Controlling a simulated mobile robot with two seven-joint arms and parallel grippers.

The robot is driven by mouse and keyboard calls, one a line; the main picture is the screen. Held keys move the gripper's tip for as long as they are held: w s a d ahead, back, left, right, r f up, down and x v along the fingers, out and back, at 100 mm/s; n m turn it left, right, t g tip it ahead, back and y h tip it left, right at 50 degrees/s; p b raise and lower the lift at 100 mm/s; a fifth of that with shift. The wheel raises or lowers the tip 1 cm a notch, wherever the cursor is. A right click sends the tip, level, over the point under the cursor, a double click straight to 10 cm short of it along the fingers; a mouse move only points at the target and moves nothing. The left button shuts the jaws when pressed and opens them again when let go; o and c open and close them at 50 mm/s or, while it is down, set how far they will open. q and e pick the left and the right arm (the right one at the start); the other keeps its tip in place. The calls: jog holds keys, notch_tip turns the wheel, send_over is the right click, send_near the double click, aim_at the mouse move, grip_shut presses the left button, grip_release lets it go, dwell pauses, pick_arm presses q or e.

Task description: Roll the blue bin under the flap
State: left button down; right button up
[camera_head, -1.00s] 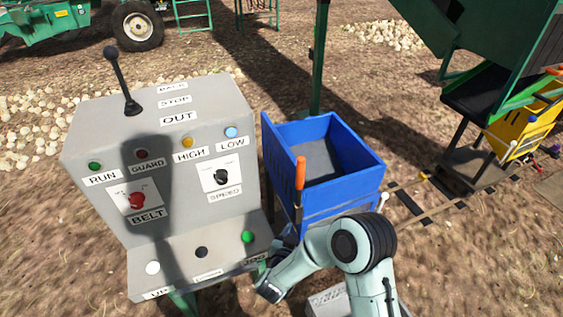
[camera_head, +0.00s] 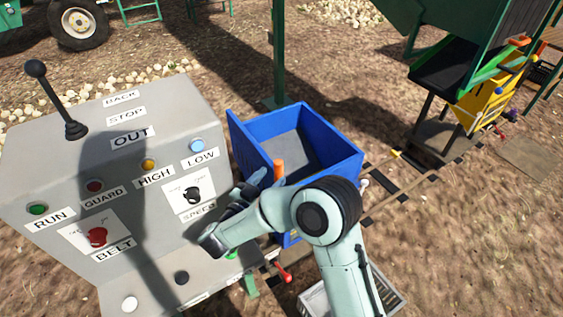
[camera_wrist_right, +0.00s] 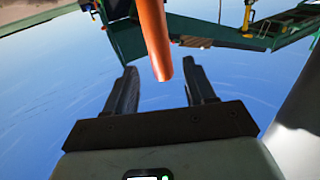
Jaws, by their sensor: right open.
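The blue bin (camera_head: 335,172) stands at the middle right of the console, open at the top, with an upright orange handle (camera_head: 278,168) on its near side. My right gripper (camera_head: 251,188) is beside that handle, partly hidden by my arm. In the right wrist view my gripper (camera_wrist_right: 161,72) is open, with the orange handle (camera_wrist_right: 154,32) passing between or just beyond its fingertips; contact cannot be told. A dark sloping panel (camera_head: 440,75), which may be the flap, hangs under the green machine at the upper right. My left gripper is out of view.
The grey control console (camera_head: 150,190) stands close on the left. Rails (camera_head: 380,203) run from beside the bin towards the machine. A yellow bin (camera_head: 487,102) stands at the machine. A grey crate (camera_head: 388,287) lies at the near side, and a red lever (camera_head: 284,272) is low down.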

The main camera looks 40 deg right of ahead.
jog(key=x, duration=0.7)
jog(key=shift+p, duration=0.4)
grip_shut()
jog(key=shift+d, duration=0.1)
